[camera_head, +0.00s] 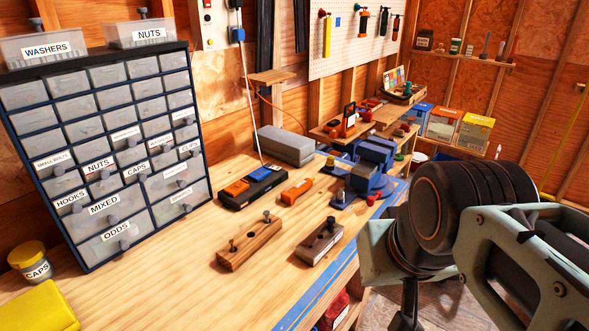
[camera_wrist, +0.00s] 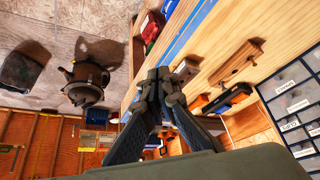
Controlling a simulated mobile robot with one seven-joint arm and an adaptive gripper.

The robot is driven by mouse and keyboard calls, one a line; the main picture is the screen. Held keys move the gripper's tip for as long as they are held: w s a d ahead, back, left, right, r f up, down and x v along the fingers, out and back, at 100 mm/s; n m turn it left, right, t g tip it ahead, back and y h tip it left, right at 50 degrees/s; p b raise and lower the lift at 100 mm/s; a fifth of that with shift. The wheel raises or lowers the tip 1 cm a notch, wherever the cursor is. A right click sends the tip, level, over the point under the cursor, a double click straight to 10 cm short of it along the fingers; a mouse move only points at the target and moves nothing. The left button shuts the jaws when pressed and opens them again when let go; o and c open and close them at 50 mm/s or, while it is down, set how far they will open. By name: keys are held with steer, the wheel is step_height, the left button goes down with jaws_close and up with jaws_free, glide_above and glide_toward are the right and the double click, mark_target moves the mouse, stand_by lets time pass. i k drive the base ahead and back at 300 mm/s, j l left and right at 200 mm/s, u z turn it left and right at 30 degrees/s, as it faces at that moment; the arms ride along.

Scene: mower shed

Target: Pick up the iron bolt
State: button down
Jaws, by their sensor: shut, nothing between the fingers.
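Two holder blocks lie on the wooden bench. The lighter brown block (camera_head: 250,243) carries a dark bolt (camera_head: 266,215) at its far end and another dark bolt (camera_head: 231,246) at its near end. The darker block (camera_head: 318,245) has a dark upright bolt (camera_head: 331,223). I cannot tell by looks which of these is the iron one. In the wrist view my gripper (camera_wrist: 164,76) is shut and empty, its tips showing against the bench edge and partly covering a block. The lighter block (camera_wrist: 235,64) shows beside the tips. In the head view my arm is right of the bench.
A labelled drawer cabinet (camera_head: 115,150) stands at the bench's left. A black-and-orange case (camera_head: 252,187), a small orange tool (camera_head: 297,190) and a blue vise (camera_head: 365,175) lie beyond the blocks. A yellow-lidded jar (camera_head: 28,258) stands front left. Bare bench surrounds the blocks.

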mark_target(330, 220)
steer(key=i+l+u, duration=0.1)
steer(key=i+l, duration=0.15)
steer(key=i+l+u, duration=0.15)
steer(key=l, duration=0.25)
steer(key=i+l+u, duration=0.1)
steer(key=i+l, duration=0.15)
steer(key=i+l+u, duration=0.1)
steer(key=l, duration=0.4)
steer(key=i+l+u, duration=0.2)
steer(key=l, duration=0.3)
steer(key=l+u, duration=0.15)
steer(key=l, duration=0.35)
steer(key=j+z, duration=0.2)
steer(key=j, duration=0.4)
